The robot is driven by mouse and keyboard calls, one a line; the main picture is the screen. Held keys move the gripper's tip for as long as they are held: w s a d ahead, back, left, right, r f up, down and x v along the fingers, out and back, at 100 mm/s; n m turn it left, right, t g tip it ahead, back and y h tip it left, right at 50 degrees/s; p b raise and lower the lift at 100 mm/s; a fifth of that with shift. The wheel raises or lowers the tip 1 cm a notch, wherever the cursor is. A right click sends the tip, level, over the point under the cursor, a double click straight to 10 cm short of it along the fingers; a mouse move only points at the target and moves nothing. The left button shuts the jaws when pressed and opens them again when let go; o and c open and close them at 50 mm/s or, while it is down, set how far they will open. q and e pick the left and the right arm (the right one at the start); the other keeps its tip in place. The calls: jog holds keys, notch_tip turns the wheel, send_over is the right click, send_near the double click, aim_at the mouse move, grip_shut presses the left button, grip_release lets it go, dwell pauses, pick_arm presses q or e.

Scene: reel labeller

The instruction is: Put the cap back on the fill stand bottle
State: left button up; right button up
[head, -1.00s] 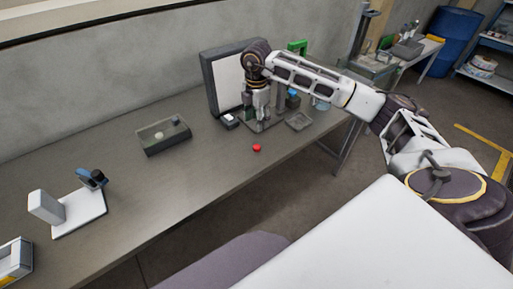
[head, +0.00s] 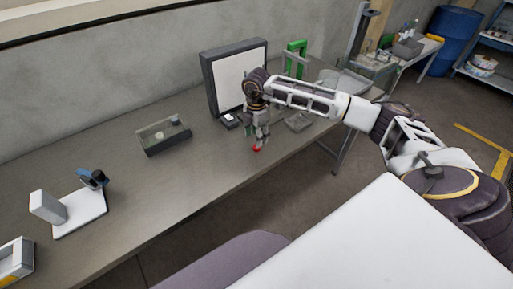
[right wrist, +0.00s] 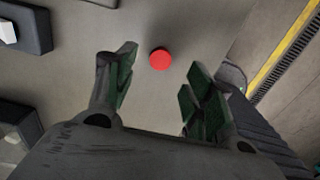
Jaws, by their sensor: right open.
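A small round red cap (head: 257,149) lies on the grey bench near its front edge. It also shows in the right wrist view (right wrist: 160,58), between the green-padded fingers. My right gripper (head: 259,141) points down just above the cap, its fingers open on either side and nothing held. The right wrist view shows the fingers (right wrist: 160,66) spread wide with the cap apart from both. The bottle on the fill stand cannot be made out; my right arm covers that area. My left gripper is not in view.
A dark-framed white panel (head: 240,78) stands behind my gripper. A small dark box (head: 231,121) and a shallow grey tray (head: 298,123) flank it. A clear-topped case (head: 164,136) and a white stand (head: 78,213) are to the left. Bare bench lies between.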

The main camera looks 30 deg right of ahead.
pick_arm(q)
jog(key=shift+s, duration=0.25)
pick_arm(e)
jog(key=shift+f, duration=0.15)
jog(key=shift+f, duration=0.25)
notch_tip(320, 180, down, 3)
jog(key=shift+r+p, duration=0.15)
jog(key=shift+p, duration=0.25)
jog(key=shift+f, duration=0.65)
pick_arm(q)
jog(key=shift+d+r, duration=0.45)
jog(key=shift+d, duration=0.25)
pick_arm(e)
jog(key=shift+f, duration=0.2)
jog(key=c, duration=0.8)
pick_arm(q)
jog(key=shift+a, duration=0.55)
